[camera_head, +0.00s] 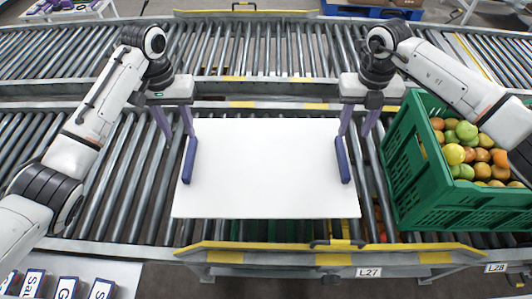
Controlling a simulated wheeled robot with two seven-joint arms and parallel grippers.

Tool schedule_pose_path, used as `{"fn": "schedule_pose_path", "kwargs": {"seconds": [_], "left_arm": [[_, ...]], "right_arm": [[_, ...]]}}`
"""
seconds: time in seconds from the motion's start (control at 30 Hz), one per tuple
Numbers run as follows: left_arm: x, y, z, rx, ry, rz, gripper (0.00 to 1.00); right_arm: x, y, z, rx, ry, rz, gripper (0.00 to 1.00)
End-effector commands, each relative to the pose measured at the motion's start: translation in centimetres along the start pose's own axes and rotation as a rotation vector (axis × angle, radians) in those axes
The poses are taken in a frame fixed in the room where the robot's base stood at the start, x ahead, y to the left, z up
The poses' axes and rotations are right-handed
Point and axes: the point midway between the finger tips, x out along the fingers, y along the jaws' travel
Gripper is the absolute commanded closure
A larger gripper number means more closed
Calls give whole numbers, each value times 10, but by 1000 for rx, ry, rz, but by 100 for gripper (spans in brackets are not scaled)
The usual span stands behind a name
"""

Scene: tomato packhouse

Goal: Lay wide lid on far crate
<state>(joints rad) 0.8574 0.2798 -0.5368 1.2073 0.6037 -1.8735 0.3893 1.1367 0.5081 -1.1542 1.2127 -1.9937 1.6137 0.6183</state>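The wide lid (265,170) is a flat white panel with a dark blue bar handle along its left side (189,160) and another along its right side (342,160). It lies level over the near roller conveyor. Some green shows below its near edge, mostly hidden; I cannot tell whether the lid rests on it. My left gripper (175,122) is at the far end of the left handle, its fingers apart. My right gripper (358,122) is at the far end of the right handle, fingers also apart. A green crate (440,207) filled with mixed fruit stands uncovered at the right.
A second roller conveyor (270,48) runs behind the near one. Bare rollers (125,170) lie left of the lid. A yellow-and-black rail (300,246) edges the near conveyor, with labels L27 and L28. Labelled boxes (67,288) sit at the bottom left.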

Motion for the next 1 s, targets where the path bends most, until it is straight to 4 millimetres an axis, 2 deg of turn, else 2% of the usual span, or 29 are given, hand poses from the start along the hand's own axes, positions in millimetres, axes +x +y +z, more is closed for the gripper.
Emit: {"fn": "schedule_pose_path", "kwargs": {"seconds": [0.27,0.7,0.9,1.0], "left_arm": [[7,0,1,0,-2,-1,62],[78,0,1,0,-2,0,62],[98,0,1,1,-1,0,62],[102,0,0,2,0,0,62]], "right_arm": [[7,1,0,0,1,3,62],[78,2,-1,-2,2,4,62],[98,2,-1,-2,1,4,62],[103,2,-1,-3,0,4,62]]}}
